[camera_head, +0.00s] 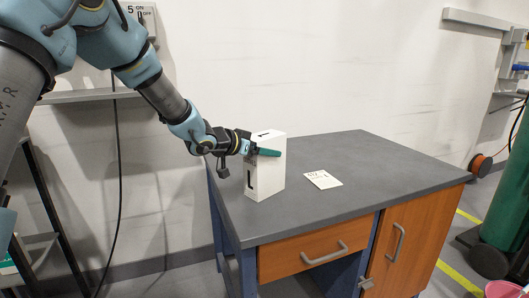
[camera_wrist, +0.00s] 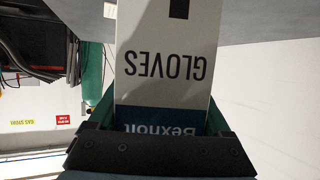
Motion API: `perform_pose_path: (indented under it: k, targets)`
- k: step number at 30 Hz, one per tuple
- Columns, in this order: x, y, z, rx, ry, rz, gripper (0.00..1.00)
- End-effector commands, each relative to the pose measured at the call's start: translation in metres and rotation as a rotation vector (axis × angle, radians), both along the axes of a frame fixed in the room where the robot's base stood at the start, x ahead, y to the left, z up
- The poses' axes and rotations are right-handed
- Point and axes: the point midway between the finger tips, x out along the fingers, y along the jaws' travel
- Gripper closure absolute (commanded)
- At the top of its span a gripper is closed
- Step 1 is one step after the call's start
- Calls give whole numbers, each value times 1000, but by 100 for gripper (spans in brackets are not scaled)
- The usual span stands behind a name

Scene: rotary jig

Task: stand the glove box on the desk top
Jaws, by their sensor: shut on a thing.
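The glove box (camera_head: 264,176) is a tall white carton with a dark slot low on its side. It is upright at the desk top's left part, and its base looks at or very near the surface; I cannot tell if it touches. My gripper (camera_head: 262,152) is shut on the box near its top, with a teal finger across the front face. In the wrist view the glove box (camera_wrist: 165,75) shows upside-down GLOVES lettering and a blue band between my fingers (camera_wrist: 160,120). The desk top (camera_head: 375,160) is dark grey.
A white card (camera_head: 323,179) with print lies flat on the desk, right of the box. The desk's right and back areas are clear. A drawer (camera_head: 315,248) and a door (camera_head: 398,245) are below. A green cylinder (camera_head: 508,190) stands at the far right.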

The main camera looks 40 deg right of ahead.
Motion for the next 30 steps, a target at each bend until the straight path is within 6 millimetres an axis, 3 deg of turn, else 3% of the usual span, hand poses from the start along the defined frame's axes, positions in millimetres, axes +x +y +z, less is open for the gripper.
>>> perform_pose_path:
  k: [4, 5, 8, 20, 30]
  targets:
    - [0, 0, 0, 2, 1, 1, 97]
    - [0, 1, -1, 4, 1, 1, 14]
    - [0, 1, -1, 3, 1, 1, 3]
    - [2, 10, 4, 2, 0, 3, 0]
    - [0, 72, 30, 2, -1, 4, 0]
